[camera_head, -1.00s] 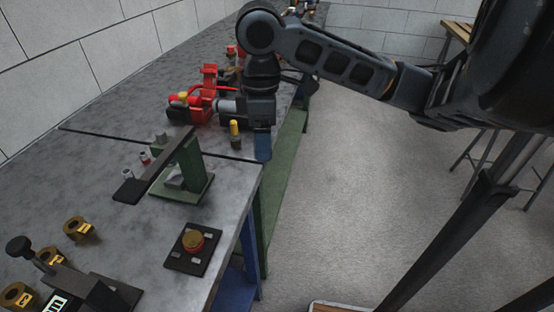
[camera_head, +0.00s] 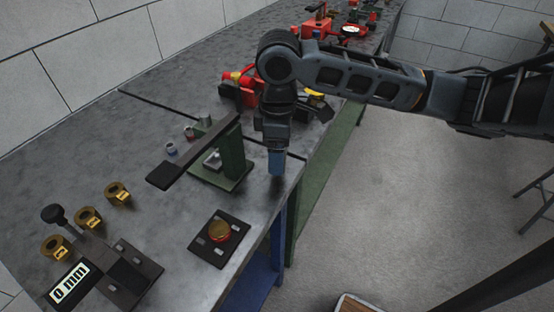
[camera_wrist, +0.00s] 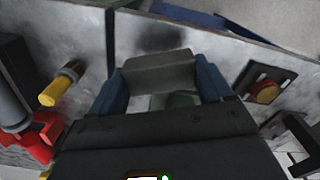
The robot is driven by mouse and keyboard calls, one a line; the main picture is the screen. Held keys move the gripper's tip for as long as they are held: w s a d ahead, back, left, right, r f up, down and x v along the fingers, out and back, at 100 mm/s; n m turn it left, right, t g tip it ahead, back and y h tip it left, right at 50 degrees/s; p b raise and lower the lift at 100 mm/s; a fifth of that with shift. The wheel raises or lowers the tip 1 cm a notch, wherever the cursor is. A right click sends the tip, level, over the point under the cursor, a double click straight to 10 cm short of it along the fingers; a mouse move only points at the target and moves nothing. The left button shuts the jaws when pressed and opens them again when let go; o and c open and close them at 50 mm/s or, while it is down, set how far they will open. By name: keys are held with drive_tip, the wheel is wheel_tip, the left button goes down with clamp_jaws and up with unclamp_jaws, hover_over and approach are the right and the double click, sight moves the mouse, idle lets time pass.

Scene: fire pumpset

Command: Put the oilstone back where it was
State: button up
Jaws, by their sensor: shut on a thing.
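The oilstone appears to be the grey block (camera_wrist: 158,70) between the blue fingers in the wrist view. My gripper (camera_wrist: 162,85) is shut on it, one finger at each side. In the head view my gripper (camera_head: 277,162) points down close to the front edge of the grey bench (camera_head: 150,130), just beside the green stand (camera_head: 232,160). The block is not clearly visible there, hidden by the fingers. A dark shadow lies on the bench beyond the block in the wrist view. The gap between block and bench cannot be judged exactly.
The green stand carries a long dark bar (camera_head: 180,165). A dark plate with a red and brass knob (camera_head: 219,232) lies nearer.

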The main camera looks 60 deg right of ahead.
drive_tip(key=shift+w+a+f, duration=0.1)
drive_tip(key=shift+w+f, duration=0.05)
drive_tip(key=shift+f, duration=1.95)
drive_tip(key=shift+f, duration=0.15)
drive_tip(key=o, duration=0.8)
drive_tip(key=shift+o, duration=0.2)
wheel_tip(320, 180, up, 12)
drive_tip(key=shift+r, duration=0.15)
